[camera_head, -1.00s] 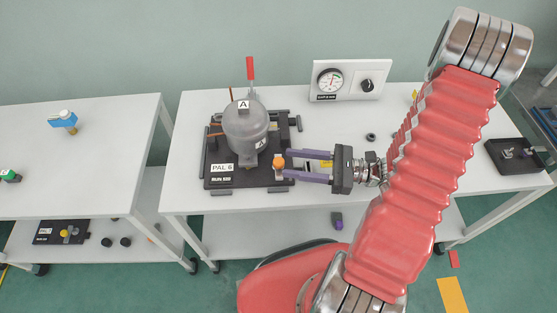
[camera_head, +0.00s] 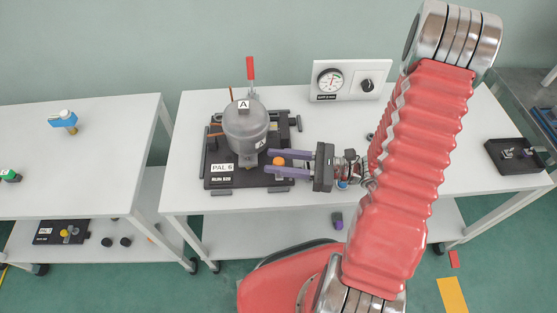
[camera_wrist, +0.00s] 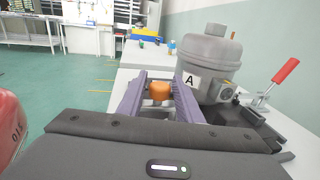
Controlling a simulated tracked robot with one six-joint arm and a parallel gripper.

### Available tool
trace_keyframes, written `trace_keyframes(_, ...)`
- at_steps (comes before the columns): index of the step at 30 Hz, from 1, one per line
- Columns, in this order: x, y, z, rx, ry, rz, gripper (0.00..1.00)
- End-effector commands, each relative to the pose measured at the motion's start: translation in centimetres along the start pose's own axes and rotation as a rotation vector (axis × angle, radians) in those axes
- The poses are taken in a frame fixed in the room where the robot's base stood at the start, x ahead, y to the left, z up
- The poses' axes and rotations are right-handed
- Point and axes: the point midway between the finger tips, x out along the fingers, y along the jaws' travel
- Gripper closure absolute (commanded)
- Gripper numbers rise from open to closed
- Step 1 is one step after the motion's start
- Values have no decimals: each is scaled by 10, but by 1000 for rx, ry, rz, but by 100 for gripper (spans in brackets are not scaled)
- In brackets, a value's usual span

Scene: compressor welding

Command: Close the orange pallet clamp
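The orange clamp knob (camera_head: 279,160) stands at the front right of the dark pallet (camera_head: 222,183), labelled PAL 6. In the wrist view the orange knob (camera_wrist: 159,91) sits between my two purple fingers, with gaps at its sides. My gripper (camera_head: 267,161) reaches in from the right, open around the knob; its fingers also show in the wrist view (camera_wrist: 160,80). The grey compressor (camera_head: 246,130), marked A, stands upright on the pallet, just left of the fingertips. The clamp's lower part is hidden by my fingers.
A red lever (camera_head: 250,69) stands upright behind the compressor. A gauge panel (camera_head: 346,81) stands at the back of the white table (camera_head: 182,190). A dark tray (camera_head: 518,160) lies at the right. The left table (camera_head: 95,150) is mostly clear.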

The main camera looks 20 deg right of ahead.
Motion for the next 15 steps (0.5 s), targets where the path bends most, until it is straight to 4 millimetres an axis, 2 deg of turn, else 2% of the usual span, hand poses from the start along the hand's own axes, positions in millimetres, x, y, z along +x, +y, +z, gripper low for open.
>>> trace_keyframes(2, 0, 0, 0, 0, 0, 0, 74)
trace_keyframes(13, 0, 0, 0, 0, 0, 0, 100)
trace_keyframes(15, 0, 0, 0, 0, 0, 0, 100)
